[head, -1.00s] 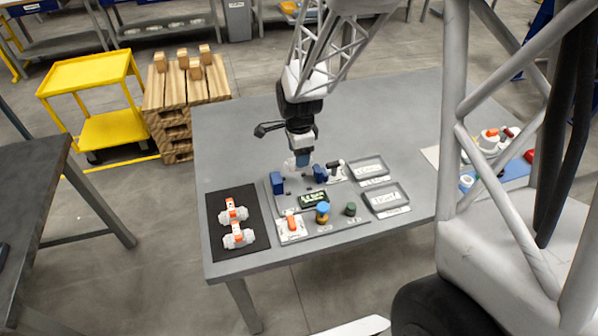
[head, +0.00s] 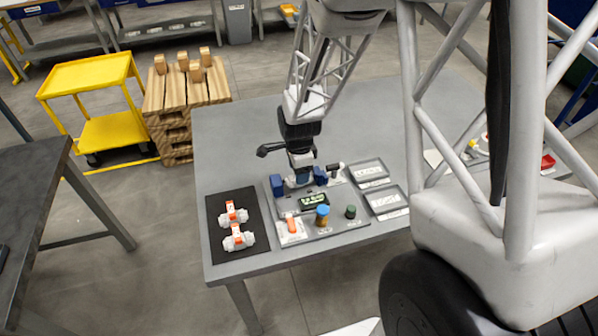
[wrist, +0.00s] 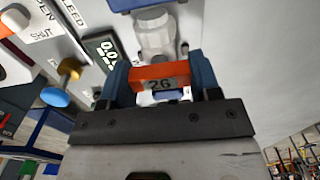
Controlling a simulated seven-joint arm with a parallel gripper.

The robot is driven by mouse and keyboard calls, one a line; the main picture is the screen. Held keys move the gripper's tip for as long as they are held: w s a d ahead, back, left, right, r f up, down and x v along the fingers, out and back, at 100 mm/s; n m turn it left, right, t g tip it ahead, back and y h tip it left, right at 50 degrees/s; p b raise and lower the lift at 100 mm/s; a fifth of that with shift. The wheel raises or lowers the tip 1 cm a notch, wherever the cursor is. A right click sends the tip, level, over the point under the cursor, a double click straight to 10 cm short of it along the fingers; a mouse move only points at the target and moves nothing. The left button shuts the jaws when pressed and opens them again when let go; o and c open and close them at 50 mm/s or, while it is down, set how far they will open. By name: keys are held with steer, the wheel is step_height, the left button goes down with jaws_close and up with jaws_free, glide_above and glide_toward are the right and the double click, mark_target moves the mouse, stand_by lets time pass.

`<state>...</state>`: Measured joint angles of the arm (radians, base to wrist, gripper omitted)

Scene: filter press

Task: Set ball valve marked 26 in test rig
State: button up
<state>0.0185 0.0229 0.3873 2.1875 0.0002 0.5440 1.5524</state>
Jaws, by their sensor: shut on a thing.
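My gripper (wrist: 160,82) is shut on the orange handle of ball valve 26 (wrist: 152,38), which has a white body. The number 26 shows on the handle between the blue fingers. In the head view my gripper (head: 298,180) is low at the test rig (head: 345,228), between its two blue blocks (head: 277,185); it hides the valve there. In the wrist view the valve's far end is close to a blue block (wrist: 128,4). I cannot tell whether it is seated.
The rig has a display (head: 314,201), an orange lever (head: 291,222), a blue-topped knob (head: 322,214) and a green button (head: 350,212). Two more orange-handled valves (head: 238,238) lie on a black mat (head: 222,250) at left. Two grey trays (head: 384,202) stand at right.

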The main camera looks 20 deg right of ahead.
steer(key=shift+f, duration=0.4)
steer(key=shift+f, duration=0.1)
steer(key=o, duration=1.1)
steer(key=shift+r, duration=6.1)
